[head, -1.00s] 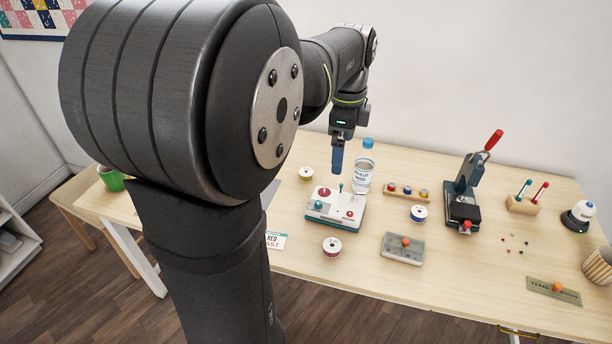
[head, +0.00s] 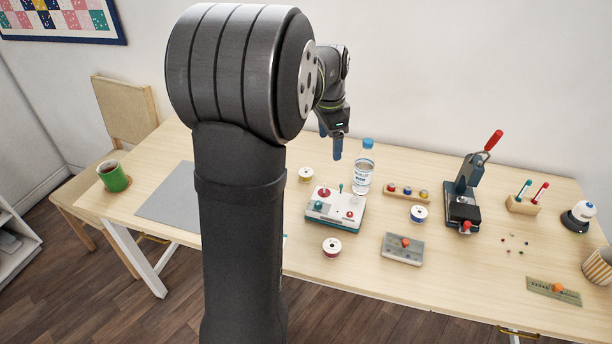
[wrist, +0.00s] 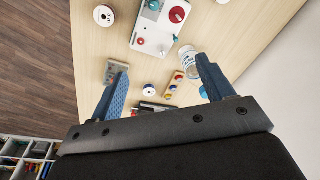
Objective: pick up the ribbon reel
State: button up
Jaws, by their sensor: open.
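Three small white reels lie on the table, and I cannot tell which the task means. One with a yellow centre (head: 306,174) is behind the white machine. One with a dark red centre (head: 332,247) is in front of it and also shows in the wrist view (wrist: 104,16). One with a blue centre (head: 418,213) is to the right and also shows in the wrist view (wrist: 149,89). My gripper (head: 331,146) is open and empty, raised above the back of the table. Its two blue fingers spread apart in the wrist view (wrist: 162,68).
A white machine with knobs (head: 335,207) and a bottle with a blue cap (head: 364,172) stand near the reels. A rack of small spools (head: 407,192), a grey block (head: 403,249) and a black press (head: 463,205) are to the right. A green mug (head: 113,176) is at left.

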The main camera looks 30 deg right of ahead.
jog(key=w+f+n+t+h, duration=0.1)
jog(key=w+f+n+t, duration=0.1)
jog(key=w+f+n, duration=1.1)
jog(key=m, duration=0.2)
send_over(306, 171)
jog(key=s+a, duration=0.2)
jog(key=s, duration=0.1)
notch_tip(306, 171, down, 9)
jog(key=shift+d+r, duration=0.1)
jog(key=shift+d, duration=0.05)
jog(key=shift+w+x, duration=0.15)
jog(key=shift+x, duration=1.4)
jog(key=shift+w+x, duration=0.1)
jog(key=shift+x, duration=1.4)
jog(key=shift+r, duration=0.1)
jog(key=c, duration=1)
jog(key=shift+c, duration=0.2)
